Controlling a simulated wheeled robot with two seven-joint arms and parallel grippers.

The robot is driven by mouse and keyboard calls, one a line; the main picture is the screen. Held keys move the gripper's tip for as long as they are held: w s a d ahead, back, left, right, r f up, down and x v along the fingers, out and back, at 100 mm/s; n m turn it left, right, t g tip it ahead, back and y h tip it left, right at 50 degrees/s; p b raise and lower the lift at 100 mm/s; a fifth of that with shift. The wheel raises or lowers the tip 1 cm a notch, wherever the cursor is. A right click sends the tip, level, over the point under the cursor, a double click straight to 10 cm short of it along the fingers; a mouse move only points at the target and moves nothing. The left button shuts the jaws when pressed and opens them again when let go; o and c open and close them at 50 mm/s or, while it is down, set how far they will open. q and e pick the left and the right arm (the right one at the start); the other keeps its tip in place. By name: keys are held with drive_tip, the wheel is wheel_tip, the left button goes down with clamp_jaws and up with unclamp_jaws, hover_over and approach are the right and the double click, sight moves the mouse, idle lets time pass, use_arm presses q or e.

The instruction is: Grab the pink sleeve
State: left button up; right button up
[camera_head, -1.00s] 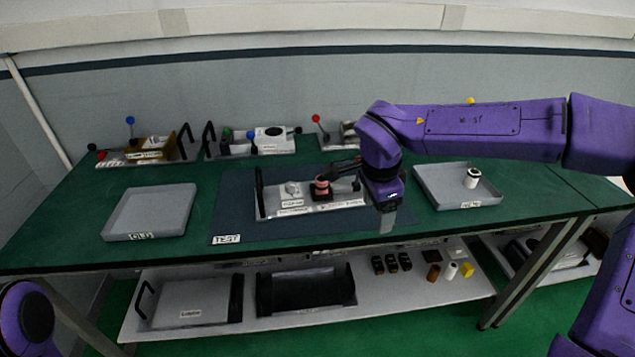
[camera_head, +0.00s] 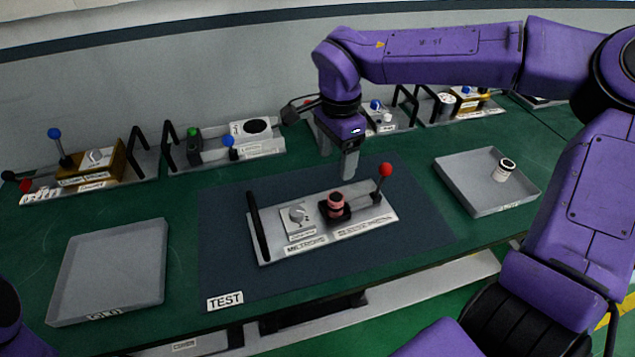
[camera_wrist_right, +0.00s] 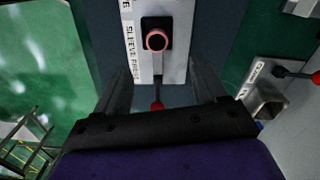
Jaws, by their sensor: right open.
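The pink sleeve (camera_head: 336,203) is a short ring-like piece standing upright in a black square holder (camera_head: 335,214) on the white test plate (camera_head: 375,217). In the right wrist view the pink sleeve (camera_wrist_right: 157,40) shows from above, with a dark hole in its middle. My right gripper (camera_head: 338,162) is above and behind the plate in the head view, apart from the sleeve. In the wrist view its two fingers (camera_wrist_right: 160,72) are spread with nothing between them at the tips; the sleeve lies beyond them. My left gripper is not in view.
A red-knobbed lever (camera_head: 385,172) rises at the plate's right end, and a black handle (camera_head: 258,226) at its left. A grey tray (camera_head: 112,270) stands at left. Another tray (camera_head: 452,180) at right holds a white cylinder (camera_head: 503,170). Several fixtures line the back.

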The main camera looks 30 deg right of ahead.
sight(336, 197)
drive_tip(key=f, duration=0.1)
drive_tip(key=s+f, duration=0.1)
drive_tip(key=f, duration=0.2)
drive_tip(key=shift+s+f+p, duration=0.25)
drive_tip(key=shift+f+p, duration=0.1)
drive_tip(key=shift+p, duration=0.05)
drive_tip(key=f, duration=0.2)
drive_tip(key=w+f+p, duration=0.1)
drive_tip(key=f, duration=0.1)
drive_tip(key=shift+w+d+f, duration=0.1)
drive_tip(key=shift+d+f, duration=0.05)
drive_tip(key=shift+f, duration=0.6)
drive_tip(key=shift+s+r, duration=0.1)
drive_tip(key=shift+s, duration=0.2)
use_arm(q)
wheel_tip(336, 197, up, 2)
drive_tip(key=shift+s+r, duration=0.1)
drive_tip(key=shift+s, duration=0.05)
use_arm(e)
drive_tip(key=shift+w, duration=0.1)
drive_tip(key=c, duration=1.2)
